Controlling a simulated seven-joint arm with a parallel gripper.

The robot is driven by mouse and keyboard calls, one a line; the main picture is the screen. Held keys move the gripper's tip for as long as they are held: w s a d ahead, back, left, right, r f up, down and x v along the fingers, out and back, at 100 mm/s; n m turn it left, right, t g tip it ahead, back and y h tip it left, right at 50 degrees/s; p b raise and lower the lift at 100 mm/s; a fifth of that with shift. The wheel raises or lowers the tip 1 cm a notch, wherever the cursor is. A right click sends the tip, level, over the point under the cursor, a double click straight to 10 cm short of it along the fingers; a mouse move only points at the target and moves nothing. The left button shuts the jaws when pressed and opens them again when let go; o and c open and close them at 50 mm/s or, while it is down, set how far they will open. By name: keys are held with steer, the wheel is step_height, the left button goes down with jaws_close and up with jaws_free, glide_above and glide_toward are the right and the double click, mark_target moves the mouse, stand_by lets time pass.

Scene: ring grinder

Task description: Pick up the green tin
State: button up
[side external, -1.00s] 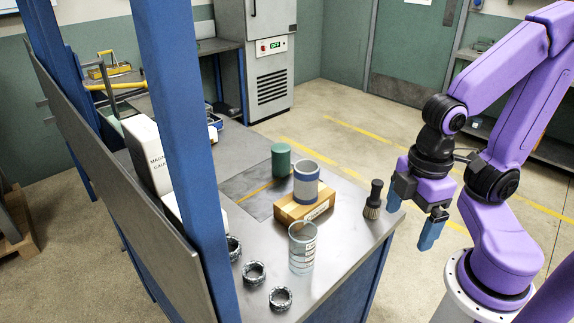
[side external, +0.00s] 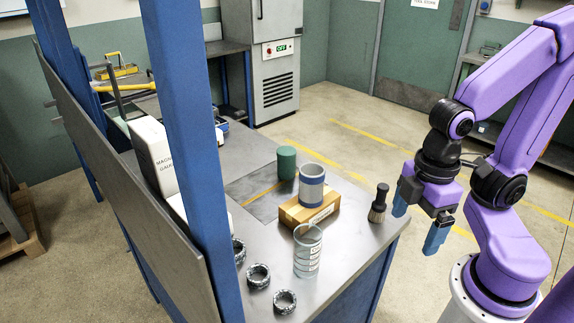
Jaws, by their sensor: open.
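The green tin (side external: 286,163) is a small upright cylinder on the grey bench top, at the back of the bench. It stands behind and left of a grey and blue cylinder (side external: 311,187) on a wooden block (side external: 309,213). My gripper (side external: 416,224) has blue fingertips, is open and empty, and hangs off the bench's right edge. It is well to the right of the tin and nearer the camera. Nothing hides the tin, apart from a slight overlap near the grey and blue cylinder.
A dark-handled brush (side external: 378,204) stands at the bench's right edge, between my gripper and the tin. A clear beaker (side external: 307,252) and several dark rings (side external: 258,276) are in front. A blue post (side external: 188,150) and white boxes (side external: 153,155) are at the left.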

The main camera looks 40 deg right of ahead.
step_height(320, 180, up, 5)
steer(key=w+n+t+h, duration=0.3)
steer(key=w+n+h, duration=0.3)
steer(key=w, duration=1.4)
steer(key=w+n+t+h, duration=0.4)
steer(key=w+n+h, duration=0.2)
steer(key=w, duration=1.4)
glide_toward(286, 156)
steer(key=x, duration=1.3)
steer(key=shift+w+a+f, duration=0.15)
steer(key=shift+w+f, duration=0.15)
steer(key=shift+f, duration=0.2)
steer(key=c, duration=1.2)
